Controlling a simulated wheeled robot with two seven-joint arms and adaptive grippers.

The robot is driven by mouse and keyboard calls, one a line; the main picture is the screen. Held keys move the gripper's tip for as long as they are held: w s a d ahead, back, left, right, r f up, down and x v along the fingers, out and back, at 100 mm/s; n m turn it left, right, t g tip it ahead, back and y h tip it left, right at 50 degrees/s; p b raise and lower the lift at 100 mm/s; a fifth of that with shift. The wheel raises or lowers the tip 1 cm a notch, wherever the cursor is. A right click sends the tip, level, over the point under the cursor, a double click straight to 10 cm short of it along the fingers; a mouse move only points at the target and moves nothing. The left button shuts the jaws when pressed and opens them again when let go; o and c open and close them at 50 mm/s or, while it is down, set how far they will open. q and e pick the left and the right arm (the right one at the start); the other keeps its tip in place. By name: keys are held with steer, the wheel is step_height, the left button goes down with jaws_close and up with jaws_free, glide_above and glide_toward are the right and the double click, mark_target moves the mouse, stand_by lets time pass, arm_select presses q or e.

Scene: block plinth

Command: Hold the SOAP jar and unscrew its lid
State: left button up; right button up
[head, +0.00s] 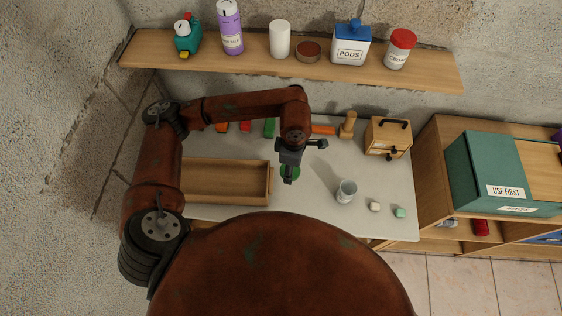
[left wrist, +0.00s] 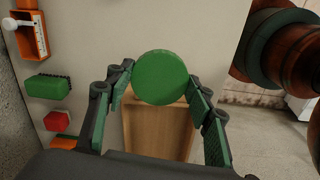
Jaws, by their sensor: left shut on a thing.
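A round green lid (head: 296,172) shows under my left gripper (head: 297,163) above the white table. In the left wrist view the green lid (left wrist: 160,77) is a plain flat disc seen from above. It sits between the two fingertips of my left gripper (left wrist: 161,82), which is shut on it from both sides. The jar body under the lid is hidden, and I cannot read a SOAP label. I cannot tell whether the jar stands on the table or is lifted. My right gripper is not in view.
A wooden tray (head: 225,201) lies left of the gripper. A glass (head: 346,190), a white cube (head: 375,207) and a mint cube (head: 400,212) are to the right. A mallet (head: 347,124) and a wooden box (head: 388,150) stand behind. A laden shelf (head: 270,76) hangs above.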

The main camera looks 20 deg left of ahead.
arm_select(q)
steer(key=s+d+n+p, duration=0.15)
steer(key=d+n, duration=0.35)
steer(key=n, duration=0.7)
steer(key=s+d+n+p, duration=0.15)
steer(key=d+n, duration=0.35)
steer(key=n, duration=0.7)
steer(key=w+a+f, duration=0.8)
steer(key=w+a, duration=0.1)
steer(key=shift+p, duration=0.4)
steer(key=shift+w+a+f, duration=0.2)
steer(key=shift+f, duration=0.15)
steer(key=shift+w+a+f, duration=0.15)
steer(key=shift+f, duration=0.2)
step_height(320, 180, down, 3)
steer(key=shift+w+a+f, duration=0.1)
steer(key=shift+f, duration=0.1)
steer(key=shift+f, duration=0.1)
